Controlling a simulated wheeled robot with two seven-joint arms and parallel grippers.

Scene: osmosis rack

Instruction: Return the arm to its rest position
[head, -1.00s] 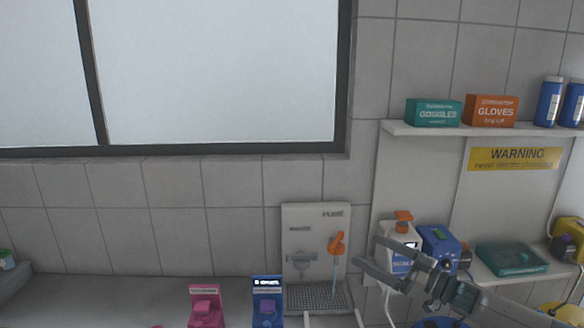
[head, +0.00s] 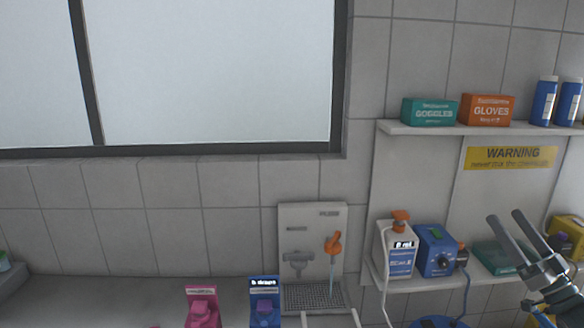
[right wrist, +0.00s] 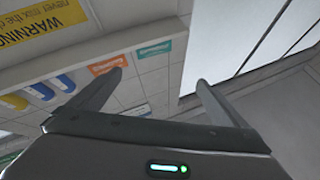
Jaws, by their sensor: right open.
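My right gripper (head: 504,218) is at the lower right of the head view, its two fingers apart and pointing up and to the left. It is empty, in front of the lower shelf, and partly covers a teal tray (head: 492,257). In the right wrist view the two fingers (right wrist: 160,82) are spread with nothing between them, and the wall and window lie beyond. My left gripper is not in view.
The lower shelf holds a white bottle with an orange top (head: 398,250) and a blue pump box (head: 437,252). The upper shelf (head: 395,128) carries a goggles box (head: 430,111) and a gloves box (head: 488,110). A tap panel (head: 312,216) and pink (head: 202,310) and blue (head: 265,305) devices stand left.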

